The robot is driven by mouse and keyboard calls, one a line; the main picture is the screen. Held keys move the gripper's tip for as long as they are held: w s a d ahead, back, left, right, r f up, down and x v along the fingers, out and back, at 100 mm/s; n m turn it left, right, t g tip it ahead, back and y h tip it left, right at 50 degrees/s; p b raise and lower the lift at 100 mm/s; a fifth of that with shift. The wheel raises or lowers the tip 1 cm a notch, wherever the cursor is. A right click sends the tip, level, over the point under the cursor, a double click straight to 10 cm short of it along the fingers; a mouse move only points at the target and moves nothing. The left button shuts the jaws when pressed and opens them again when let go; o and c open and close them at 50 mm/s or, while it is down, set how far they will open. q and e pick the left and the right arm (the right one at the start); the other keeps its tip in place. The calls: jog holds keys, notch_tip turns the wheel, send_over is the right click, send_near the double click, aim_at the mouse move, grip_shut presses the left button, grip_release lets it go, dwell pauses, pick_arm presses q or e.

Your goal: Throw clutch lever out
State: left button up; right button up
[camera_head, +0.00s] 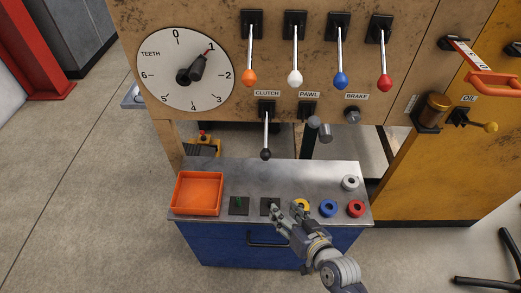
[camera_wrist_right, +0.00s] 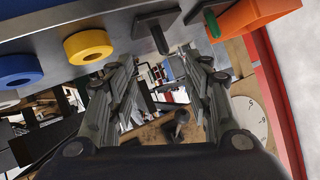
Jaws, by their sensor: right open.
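The clutch lever (camera_head: 266,133) hangs straight down from its black mount under the CLUTCH label on the tan panel. It has a silver rod and a black ball knob (camera_head: 265,154) at its lower end. My right gripper (camera_head: 285,210) is over the front edge of the steel bench top, in front of and below the knob, apart from it. Its fingers stand apart with nothing between them, as the right wrist view (camera_wrist_right: 155,70) also shows. My left gripper is not in view.
An orange tray (camera_head: 197,212), a green peg on a black plate (camera_head: 239,206) and yellow, blue (camera_head: 328,208), red (camera_head: 356,208) and white rings stand on the bench. PAWL and BRAKE (camera_head: 352,115) controls sit right of the lever. Several coloured-knob levers hang above. The bench's back middle is clear.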

jog(key=w+a+r+m+t, duration=0.25)
jog(key=w+r+t, duration=0.3)
jog(key=r, duration=0.45)
send_near(266, 135)
jog(key=shift+m, duration=0.25)
jog(key=w+a, duration=0.1)
jog(key=w, duration=0.1)
jog(key=w+f, duration=0.1)
jog(key=w, duration=0.1)
jog(key=w+a+f, duration=0.1)
jog(key=w, duration=0.1)
jog(key=shift+a+f, duration=0.1)
jog(key=shift+a, duration=0.25)
grip_shut()
